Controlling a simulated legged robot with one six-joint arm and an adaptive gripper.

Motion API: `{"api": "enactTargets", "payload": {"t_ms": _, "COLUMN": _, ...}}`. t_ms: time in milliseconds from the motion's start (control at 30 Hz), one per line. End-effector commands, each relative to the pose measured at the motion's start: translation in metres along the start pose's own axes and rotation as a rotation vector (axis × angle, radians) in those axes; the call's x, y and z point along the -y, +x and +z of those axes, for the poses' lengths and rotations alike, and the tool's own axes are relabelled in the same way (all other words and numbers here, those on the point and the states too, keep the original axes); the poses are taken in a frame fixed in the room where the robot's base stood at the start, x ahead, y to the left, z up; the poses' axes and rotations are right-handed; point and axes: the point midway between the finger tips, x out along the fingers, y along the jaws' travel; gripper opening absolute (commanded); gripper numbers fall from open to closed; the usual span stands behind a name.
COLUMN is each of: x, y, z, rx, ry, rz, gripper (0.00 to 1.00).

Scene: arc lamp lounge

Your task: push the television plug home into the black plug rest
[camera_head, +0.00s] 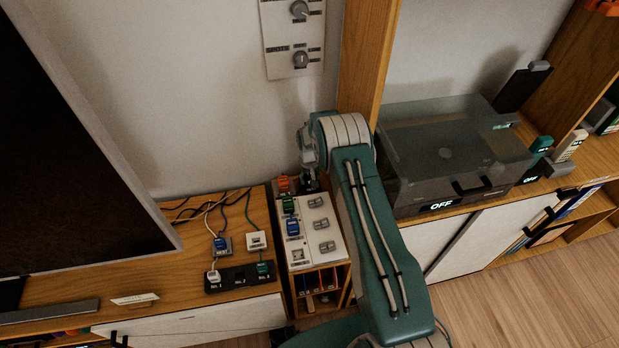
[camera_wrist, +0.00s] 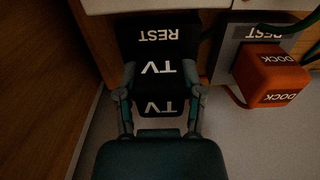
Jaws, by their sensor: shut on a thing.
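The black television plug (camera_wrist: 160,88), marked TV on two faces, is between the fingers of my gripper (camera_wrist: 160,98) in the wrist view. My gripper is shut on it. The black plug rest (camera_wrist: 158,36), marked REST, is directly past the plug and lined up with it. The plug's far end meets or overlaps the rest in the picture; I cannot tell how deep it sits. In the head view my gripper (camera_head: 310,180) is beside the back of the white socket panel (camera_head: 330,240); the television plug and its rest cannot be made out there.
An orange DOCK plug (camera_wrist: 272,76) is in a grey rest (camera_wrist: 228,50), close to the right of my gripper. Green and blue plugs (camera_head: 293,225) stand along the panel's left side. A wooden post (camera_head: 366,55) rises behind my arm. A smoky clear-lidded box (camera_head: 450,150) is at right.

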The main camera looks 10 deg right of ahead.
Motion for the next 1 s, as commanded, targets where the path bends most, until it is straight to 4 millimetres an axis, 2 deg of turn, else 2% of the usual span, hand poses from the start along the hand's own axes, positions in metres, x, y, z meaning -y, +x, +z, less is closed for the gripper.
{"api": "enactTargets", "payload": {"t_ms": 133, "x": 0.0, "y": 0.004, "z": 0.0, "rx": 0.001, "ry": 0.0, "rz": 0.0, "gripper": 0.0}}
{"api": "enactTargets", "payload": {"t_ms": 167, "x": 0.0, "y": 0.003, "z": 0.0, "rx": 0.0, "ry": 0.0, "rz": 0.0, "gripper": 0.59}}
{"api": "enactTargets", "payload": {"t_ms": 200, "x": 0.0, "y": 0.003, "z": 0.0, "rx": 0.0, "ry": 0.0, "rz": 0.0, "gripper": 0.77}}
{"api": "enactTargets", "payload": {"t_ms": 233, "x": 0.0, "y": 0.003, "z": 0.0, "rx": 0.0, "ry": 0.0, "rz": 0.0, "gripper": 0.9}}
{"api": "enactTargets", "payload": {"t_ms": 700, "x": 0.0, "y": -0.001, "z": 0.0, "rx": 0.0, "ry": 0.0, "rz": 0.0, "gripper": 0.9}}
{"api": "enactTargets", "payload": {"t_ms": 833, "x": 0.0, "y": -0.018, "z": -0.001, "rx": -0.003, "ry": 0.0, "rz": 0.0, "gripper": 0.9}}
{"api": "enactTargets", "payload": {"t_ms": 1000, "x": 0.0, "y": -0.054, "z": -0.001, "rx": -0.004, "ry": 0.0, "rz": 0.0, "gripper": 0.9}}
